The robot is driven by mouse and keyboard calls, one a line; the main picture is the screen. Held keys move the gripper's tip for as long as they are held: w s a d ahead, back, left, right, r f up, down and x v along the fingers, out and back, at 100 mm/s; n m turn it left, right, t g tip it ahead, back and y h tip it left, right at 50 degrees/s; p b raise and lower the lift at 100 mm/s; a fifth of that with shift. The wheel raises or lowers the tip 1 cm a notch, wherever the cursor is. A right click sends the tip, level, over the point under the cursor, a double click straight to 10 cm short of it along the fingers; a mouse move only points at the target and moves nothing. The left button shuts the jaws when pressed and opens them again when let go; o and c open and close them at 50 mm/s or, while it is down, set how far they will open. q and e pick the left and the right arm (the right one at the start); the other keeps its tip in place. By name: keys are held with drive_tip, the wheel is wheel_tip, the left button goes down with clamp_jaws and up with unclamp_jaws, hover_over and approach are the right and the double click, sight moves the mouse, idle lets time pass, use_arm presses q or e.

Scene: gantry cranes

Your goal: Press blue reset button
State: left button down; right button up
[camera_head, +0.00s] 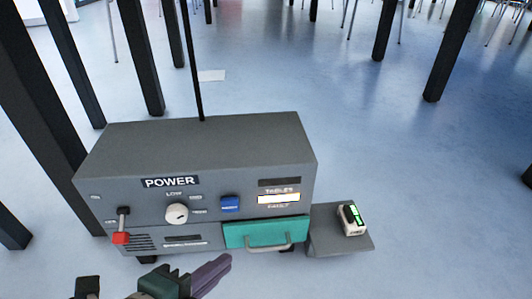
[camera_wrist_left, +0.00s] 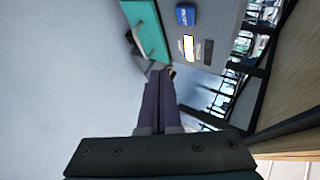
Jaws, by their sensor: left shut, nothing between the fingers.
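The blue button (camera_head: 230,204) is a small square on the front of a grey control box (camera_head: 200,140) marked POWER. It sits between a white knob and a lit display. It also shows at the top of the left wrist view (camera_wrist_left: 185,15). My left gripper (camera_head: 224,260) has purple fingers, shut and empty. In the head view the fingertips appear below the box's front, lower than the button and apart from it. In the left wrist view the shut fingers (camera_wrist_left: 161,76) point toward the box, with the button beyond their tips. My right gripper is not in view.
A white knob (camera_head: 177,213) and red-tipped lever (camera_head: 121,238) are to the left. A small device (camera_head: 352,220) sits on a side shelf (camera_head: 330,245). Dark posts stand behind.

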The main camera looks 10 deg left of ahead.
sight(230, 205)
use_arm(q)
drive_tip(key=f, duration=0.1)
drive_tip(key=w+f+b, duration=0.1)
drive_tip(key=f, duration=0.1)
drive_tip(key=shift+d+m, duration=0.2)
drive_tip(key=shift+m, duration=0.1)
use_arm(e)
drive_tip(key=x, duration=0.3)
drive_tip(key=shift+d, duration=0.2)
use_arm(q)
drive_tip(key=shift+s, duration=0.1)
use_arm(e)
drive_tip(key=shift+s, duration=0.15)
use_arm(q)
drive_tip(key=shift+a, duration=0.1)
drive_tip(key=w+a+b, duration=0.2)
drive_tip(key=w+b, duration=0.2)
drive_tip(key=w, duration=0.4)
drive_tip(key=shift+w+a+b, duration=0.2)
drive_tip(key=shift+w+b, duration=0.05)
drive_tip(key=shift+b, duration=0.05)
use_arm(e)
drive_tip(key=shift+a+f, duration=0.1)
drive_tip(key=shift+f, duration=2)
use_arm(q)
drive_tip(key=shift+w, duration=0.2)
drive_tip(key=shift+w+a, duration=0.1)
drive_tip(key=shift+w, duration=0.15)
